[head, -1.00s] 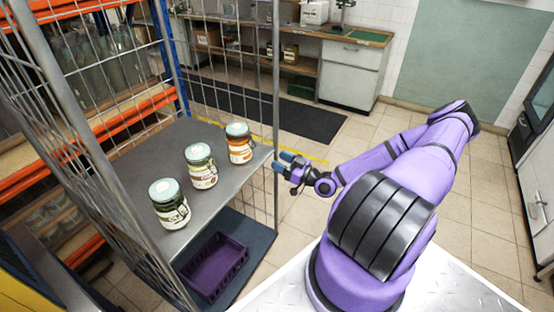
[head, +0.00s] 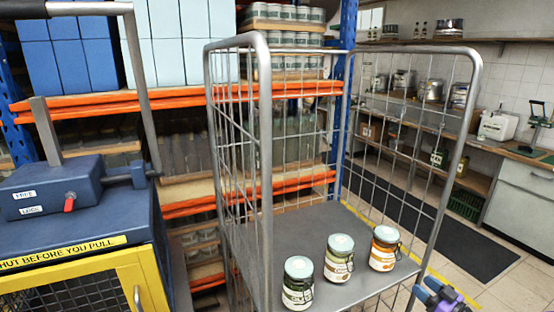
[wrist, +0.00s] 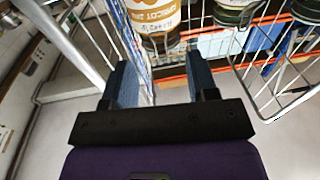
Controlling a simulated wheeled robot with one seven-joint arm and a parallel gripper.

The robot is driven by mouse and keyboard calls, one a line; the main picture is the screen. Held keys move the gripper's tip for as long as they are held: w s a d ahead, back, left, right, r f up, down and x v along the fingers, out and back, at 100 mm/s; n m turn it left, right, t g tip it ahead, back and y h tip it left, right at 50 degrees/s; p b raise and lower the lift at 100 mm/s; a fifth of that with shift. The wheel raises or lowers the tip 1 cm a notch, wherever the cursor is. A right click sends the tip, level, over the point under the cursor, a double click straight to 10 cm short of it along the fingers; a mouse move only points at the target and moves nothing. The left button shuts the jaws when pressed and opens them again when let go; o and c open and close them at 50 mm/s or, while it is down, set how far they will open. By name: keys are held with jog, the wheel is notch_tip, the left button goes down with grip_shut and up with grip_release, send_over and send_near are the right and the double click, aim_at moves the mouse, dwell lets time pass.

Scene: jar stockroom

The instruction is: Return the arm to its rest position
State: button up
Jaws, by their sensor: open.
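My gripper (head: 434,290) shows only at the bottom edge of the head view, just right of the wire roll cage. Its blue fingers are apart, with nothing held between them in the wrist view (wrist: 160,88). The rest of my arm is out of the head view. Three lidded jars stand upright on the cage's grey shelf (head: 292,236): a dark green one (head: 298,286), a white-labelled one (head: 339,258) and an orange one (head: 384,249). In the wrist view, the orange jar (wrist: 152,18) is beyond the fingertips, apart from them.
The cage's wire side (head: 404,150) and tube frame stand close to my gripper. A yellow and blue cabinet (head: 75,215) is at the left. Orange-beamed racking (head: 180,98) stands behind. A dark mat (head: 440,235) lies on the floor before the workbench at right.

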jog(key=s+a+r+m+g+h, duration=0.15)
jog(key=r+g+h, duration=0.4)
jog(key=r, duration=1.05)
jog(key=s+a+r+n+g+h, duration=0.1)
jog(key=a+r+g+h, duration=0.35)
jog(key=r, duration=1.05)
jog(key=s+a+r+m, duration=0.1)
jog(key=s+a+r, duration=0.3)
jog(key=s, duration=0.3)
jog(key=s+a+r+m+g+y, duration=0.1)
jog(key=s+a+r+m, duration=0.1)
jog(key=s+a+r, duration=0.2)
jog(key=s+a+r+m+y, duration=0.1)
jog(key=s+a+r, duration=0.4)
jog(key=s, duration=0.6)
jog(key=shift+r+m+g, duration=0.35)
jog(key=shift+r+g, duration=0.05)
jog(key=shift+r, duration=0.55)
jog(key=shift+s, duration=0.1)
